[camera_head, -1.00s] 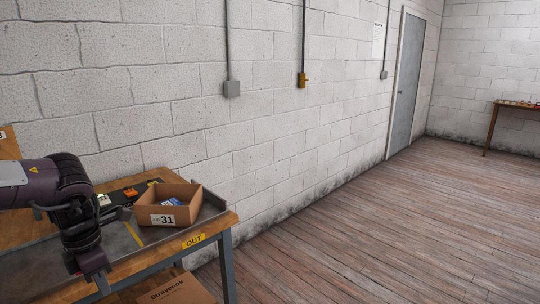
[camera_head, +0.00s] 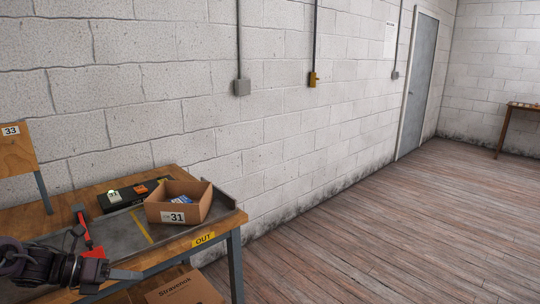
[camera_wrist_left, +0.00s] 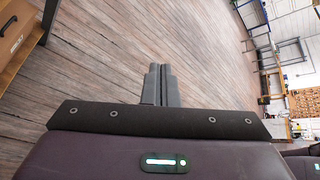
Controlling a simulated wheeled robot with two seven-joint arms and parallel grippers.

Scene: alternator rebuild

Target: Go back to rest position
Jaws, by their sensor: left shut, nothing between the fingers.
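My left gripper (camera_head: 124,274) is at the lower left of the head view, in front of the workbench's front edge. It also shows in the left wrist view (camera_wrist_left: 158,85), where its two fingers are together with nothing between them and plank floor lies beyond. The rest of my left arm runs out of the head view at the lower left. My right gripper is not in view.
The workbench (camera_head: 218,231) bears a cardboard box (camera_head: 160,210) marked 31, a black unit (camera_head: 118,202) and a red-handled tool (camera_head: 86,235). A second box (camera_head: 185,290) is below. Open floor (camera_head: 400,225) lies to the right; a table (camera_head: 505,128) stands far right.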

